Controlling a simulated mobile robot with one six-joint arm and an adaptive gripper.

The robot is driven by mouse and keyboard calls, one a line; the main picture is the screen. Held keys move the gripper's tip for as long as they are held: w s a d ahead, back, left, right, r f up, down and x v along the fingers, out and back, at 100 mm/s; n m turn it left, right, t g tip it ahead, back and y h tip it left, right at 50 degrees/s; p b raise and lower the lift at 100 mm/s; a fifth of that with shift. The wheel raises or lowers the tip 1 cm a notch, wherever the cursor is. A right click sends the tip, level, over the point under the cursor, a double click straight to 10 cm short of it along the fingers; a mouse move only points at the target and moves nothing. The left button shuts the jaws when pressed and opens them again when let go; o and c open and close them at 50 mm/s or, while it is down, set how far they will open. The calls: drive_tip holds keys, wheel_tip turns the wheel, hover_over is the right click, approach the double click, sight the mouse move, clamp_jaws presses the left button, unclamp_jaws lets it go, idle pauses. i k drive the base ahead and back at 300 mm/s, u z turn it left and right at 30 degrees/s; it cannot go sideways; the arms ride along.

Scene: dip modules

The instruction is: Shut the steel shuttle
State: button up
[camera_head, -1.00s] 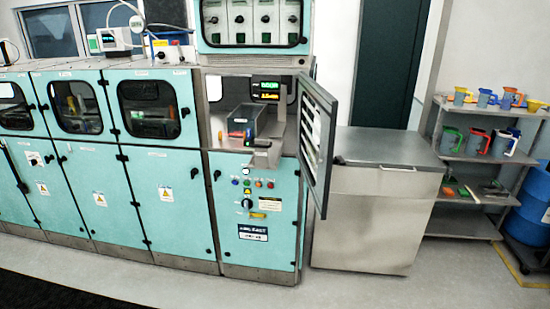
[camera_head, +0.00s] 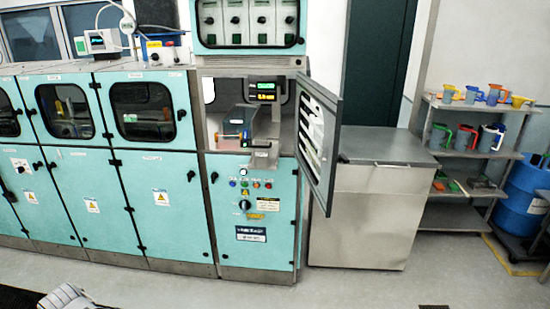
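No label in view names the steel shuttle, so I cannot tell for sure which thing it is. A brushed steel chest (camera_head: 360,210) stands right of the teal machine, and its flat lid (camera_head: 385,148) lies down on top. In the machine, a bay with a metal frame (camera_head: 210,112) stands open. Its door (camera_head: 318,140), with a window, is swung out to the right. A grey bin (camera_head: 232,118) sits inside the bay, with a small orange item beside it. I cannot make out my gripper in this view.
Teal cabinets (camera_head: 150,190) with shut windowed doors run to the left. A steel shelf (camera_head: 470,153) with coloured jugs and a blue drum (camera_head: 522,200) stand at the right. The grey floor (camera_head: 340,287) in front is clear. A pale ribbed part, probably mine, shows at bottom left.

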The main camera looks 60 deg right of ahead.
sight(266, 156)
drive_tip(key=z, duration=1.5)
drive_tip(key=k, duration=0.95)
drive_tip(key=z, duration=0.4)
drive_tip(key=i, duration=0.7)
